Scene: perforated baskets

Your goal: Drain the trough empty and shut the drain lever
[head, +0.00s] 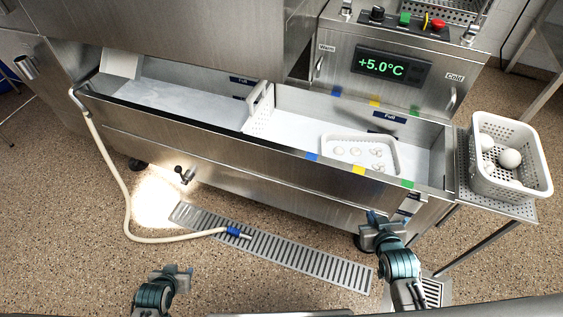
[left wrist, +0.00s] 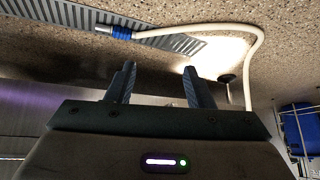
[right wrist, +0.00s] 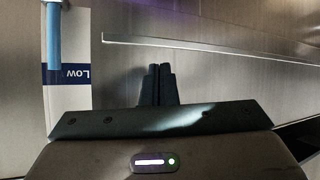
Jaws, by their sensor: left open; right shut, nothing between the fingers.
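The steel trough (head: 270,153) has two bays split by a white perforated divider (head: 260,110); I cannot tell how much liquid lies in it. A small black-knobbed lever (head: 184,175), seemingly the drain lever, is on its lower front, with no gripper on it. A cream hose (head: 127,200) runs from the trough's left end to a blue-collared nozzle (head: 233,231) on the floor grate. My left gripper (head: 170,270) is open and empty, low in front. My right gripper (head: 378,220) is shut and empty, near the trough's right front. Its wrist view shows a blue gauge column (right wrist: 54,38) beside a "Low" label (right wrist: 78,74).
A white perforated basket (head: 340,154) with small pale items sits in the right bay. Another basket (head: 510,180) with white balls is on the right side shelf (head: 525,210). The floor grate (head: 300,258) crosses the open floor in front. A control panel (head: 395,68) reads +5.0°C.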

